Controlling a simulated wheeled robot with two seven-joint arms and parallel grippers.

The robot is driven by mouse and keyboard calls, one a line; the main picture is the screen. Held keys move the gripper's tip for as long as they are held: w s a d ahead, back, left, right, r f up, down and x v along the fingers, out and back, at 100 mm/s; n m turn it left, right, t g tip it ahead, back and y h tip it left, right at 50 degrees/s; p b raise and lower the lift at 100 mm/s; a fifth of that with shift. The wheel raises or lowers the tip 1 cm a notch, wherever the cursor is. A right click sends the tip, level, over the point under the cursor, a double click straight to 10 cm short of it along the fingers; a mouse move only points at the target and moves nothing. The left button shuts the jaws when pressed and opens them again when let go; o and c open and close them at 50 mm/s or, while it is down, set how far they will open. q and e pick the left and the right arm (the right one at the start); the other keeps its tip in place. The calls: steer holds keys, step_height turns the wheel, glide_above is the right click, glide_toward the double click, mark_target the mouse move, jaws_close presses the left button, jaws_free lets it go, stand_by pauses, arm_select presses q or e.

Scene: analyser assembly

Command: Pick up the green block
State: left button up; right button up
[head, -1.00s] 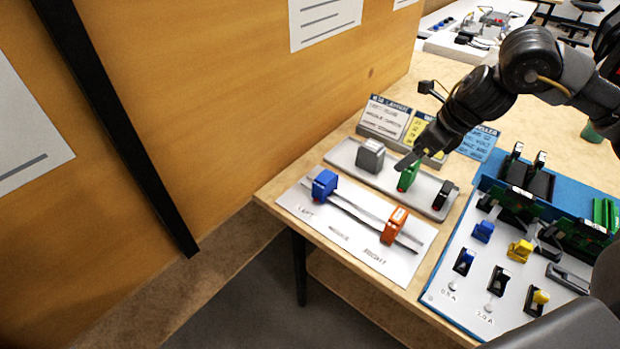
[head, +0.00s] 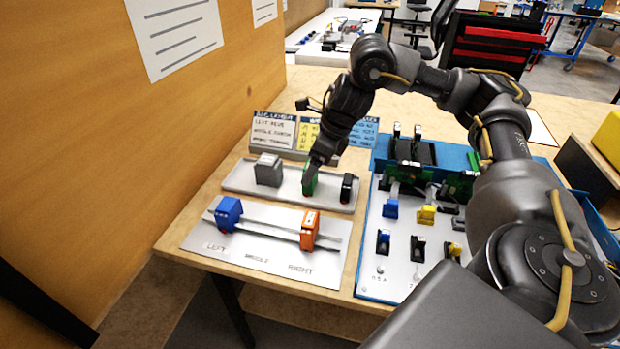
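The green block (head: 308,186) stands upright on a grey tray (head: 239,184), between a grey block (head: 268,170) and a black block (head: 347,188). My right gripper (head: 312,166) reaches down from above, with its fingers at the top of the green block. The fingers hide the upper part of the block. They are too small and dark to tell whether they are closed on it. My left gripper is not in view.
In front, a white board (head: 270,262) marked left, middle and right holds a blue block (head: 228,213) and an orange block (head: 309,230). Label cards (head: 272,131) stand behind the tray. A blue-edged panel (head: 400,270) with switches is to the right. A wooden wall is at left.

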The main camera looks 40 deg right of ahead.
mark_target(308, 191)
steer(key=x, duration=0.4)
steer(key=shift+d+f, duration=0.2)
steer(key=shift+f, duration=0.1)
steer(key=shift+w+a+f, duration=0.1)
steer(key=shift+w+f, duration=0.05)
steer(key=shift+f, duration=0.15)
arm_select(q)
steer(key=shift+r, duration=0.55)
arm_select(e)
steer(key=c, duration=1.1)
steer(key=shift+r, duration=0.1)
